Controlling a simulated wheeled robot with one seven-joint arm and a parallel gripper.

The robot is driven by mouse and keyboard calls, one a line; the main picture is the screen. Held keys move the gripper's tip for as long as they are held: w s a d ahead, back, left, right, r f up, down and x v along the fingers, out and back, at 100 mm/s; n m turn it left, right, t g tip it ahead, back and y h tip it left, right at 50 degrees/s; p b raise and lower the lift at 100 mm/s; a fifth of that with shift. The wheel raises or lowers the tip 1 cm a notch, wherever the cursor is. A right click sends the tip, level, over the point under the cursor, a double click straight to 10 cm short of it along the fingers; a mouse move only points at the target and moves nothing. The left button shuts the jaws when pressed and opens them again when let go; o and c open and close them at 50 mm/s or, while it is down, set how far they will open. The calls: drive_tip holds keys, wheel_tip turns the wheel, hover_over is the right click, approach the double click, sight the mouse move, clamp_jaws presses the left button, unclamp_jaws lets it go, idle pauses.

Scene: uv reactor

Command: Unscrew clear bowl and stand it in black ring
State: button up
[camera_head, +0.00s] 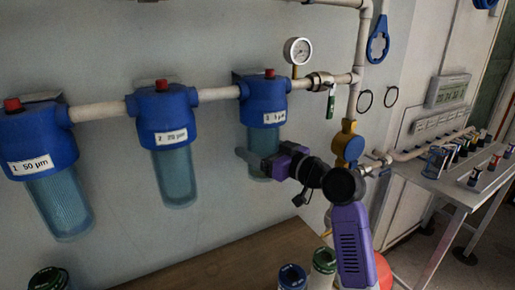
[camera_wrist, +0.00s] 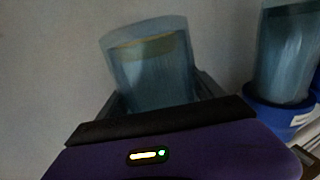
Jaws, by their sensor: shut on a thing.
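Three blue filter heads hang in a row on a pipe, each with a clear bluish bowl below. My gripper (camera_head: 257,162) is at the right-hand bowl (camera_head: 263,135), under the right-hand blue head (camera_head: 264,98). The bowl appears upright and directly below its head; whether its thread is loose cannot be told. In the wrist view the bowl (camera_wrist: 150,62) sits between the two dark fingers of my gripper (camera_wrist: 160,95), which are shut on it. The middle bowl (camera_head: 175,175) and left bowl (camera_head: 60,205) hang free. I cannot make out for sure which thing is the black ring for standing it.
A brown tabletop (camera_head: 225,265) lies below. Labelled cylinders, including a blue one (camera_head: 292,277) and a green one (camera_head: 323,262), stand at its front. A gauge (camera_head: 298,50), a valve and a blue wrench (camera_head: 378,40) are at upper right.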

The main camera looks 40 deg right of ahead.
drive_tip(key=shift+c, duration=0.7)
drive_tip(key=shift+r+h+p, duration=0.1)
drive_tip(key=shift+h+p, duration=0.3)
drive_tip(key=shift+d+m+g+h+p, duration=0.15)
drive_tip(key=shift+m+h+p, duration=0.65)
drive_tip(key=shift+h+p, duration=0.3)
drive_tip(key=shift+d+m+g+h+p, duration=0.1)
drive_tip(key=shift+m+g+h+p, duration=0.05)
drive_tip(key=shift+m+h+p, duration=0.85)
drive_tip(key=shift+p, duration=0.3)
